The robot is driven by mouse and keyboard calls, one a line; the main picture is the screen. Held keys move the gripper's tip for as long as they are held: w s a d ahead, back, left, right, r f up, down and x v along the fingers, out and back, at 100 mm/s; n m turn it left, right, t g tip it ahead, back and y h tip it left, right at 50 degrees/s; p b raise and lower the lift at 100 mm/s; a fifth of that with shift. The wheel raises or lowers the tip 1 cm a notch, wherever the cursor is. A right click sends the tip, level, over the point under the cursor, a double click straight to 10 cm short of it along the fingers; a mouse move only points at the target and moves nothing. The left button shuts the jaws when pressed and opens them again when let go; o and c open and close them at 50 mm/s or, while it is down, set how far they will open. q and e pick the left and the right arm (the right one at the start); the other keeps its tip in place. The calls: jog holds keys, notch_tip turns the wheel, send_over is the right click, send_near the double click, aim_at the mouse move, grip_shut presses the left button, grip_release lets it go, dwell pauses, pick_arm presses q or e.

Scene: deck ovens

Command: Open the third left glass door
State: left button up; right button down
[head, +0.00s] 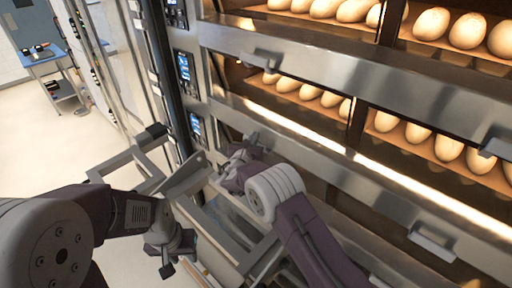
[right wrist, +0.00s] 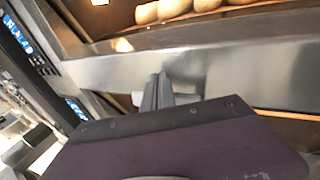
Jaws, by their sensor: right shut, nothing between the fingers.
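The deck oven has stacked glass doors with steel bars between them. The third left glass door (head: 350,207) appears to be the dark, low one beside the lowest visible control panel; it looks closed and is mostly hidden by my right arm. My right gripper (head: 238,158) is at the left end of the steel bar above it. In the right wrist view its shut, empty fingers (right wrist: 157,90) are in front of the steel bar; contact with a handle cannot be made out. My left gripper (head: 170,256) hangs low at the left, away from the doors; its jaw opening is unclear.
Upper decks hold pale loaves (head: 305,92) behind glass. Bar handles (head: 262,60) and (head: 432,241) jut out from the front. Control panels (head: 196,128) line the oven's left side. A blue-topped table (head: 42,58) stands far left, with open floor (head: 40,125) before it.

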jog(key=shift+s+a+f+b, duration=0.1)
jog(key=shift+s+f+b, duration=0.05)
jog(key=shift+f+b, duration=0.45)
jog(key=shift+s+f+b, duration=0.15)
jog(key=shift+f+b, duration=0.3)
jog(key=shift+f, duration=0.1)
jog(key=shift+w+f+b, duration=0.25)
jog(key=shift+f+b, duration=1)
jog(key=shift+f, duration=0.05)
jog(key=shift+s+r, duration=0.15)
jog(key=r+v, duration=0.1)
jog(key=v, duration=0.6)
jog(key=shift+f, duration=0.1)
